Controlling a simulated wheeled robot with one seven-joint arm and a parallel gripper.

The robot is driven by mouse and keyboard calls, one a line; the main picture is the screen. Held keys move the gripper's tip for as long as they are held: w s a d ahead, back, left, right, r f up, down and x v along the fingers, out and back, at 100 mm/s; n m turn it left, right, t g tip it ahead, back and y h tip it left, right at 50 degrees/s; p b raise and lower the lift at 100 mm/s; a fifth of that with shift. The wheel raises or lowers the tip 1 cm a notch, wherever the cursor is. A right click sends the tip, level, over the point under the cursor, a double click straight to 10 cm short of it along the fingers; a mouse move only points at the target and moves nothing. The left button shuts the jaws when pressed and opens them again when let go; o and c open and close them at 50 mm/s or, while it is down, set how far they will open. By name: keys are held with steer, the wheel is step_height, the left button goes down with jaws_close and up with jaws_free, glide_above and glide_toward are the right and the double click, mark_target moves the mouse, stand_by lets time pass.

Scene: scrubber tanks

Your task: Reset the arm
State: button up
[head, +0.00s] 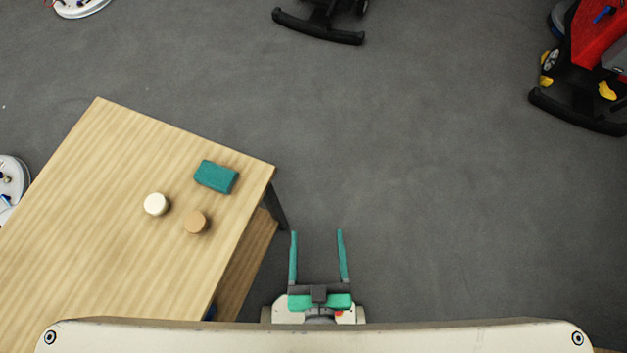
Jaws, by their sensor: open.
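My gripper (317,233) shows in the head view at the lower middle, just above the pale edge of my own body. Its two teal fingers are wide apart and point away from me. It is open, with nothing between the fingers. It is over the grey floor, to the right of the wooden table and apart from it. Most of my arm behind the gripper is hidden.
The wooden table (95,200) at left bears a teal block (216,177), a white round piece (156,204) and a tan round piece (195,222). Black machine (320,22) and red machine (590,70) stand at top and top right. Grey floor (430,190) between is clear.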

steer(key=shift+s+a+r+m, duration=0.2)
steer(key=shift+s+a+r, duration=0.05)
steer(key=shift+s, duration=0.35)
steer(key=shift+s+a+r+m, duration=0.2)
steer(key=shift+s+r, duration=0.05)
steer(key=shift+s, duration=0.3)
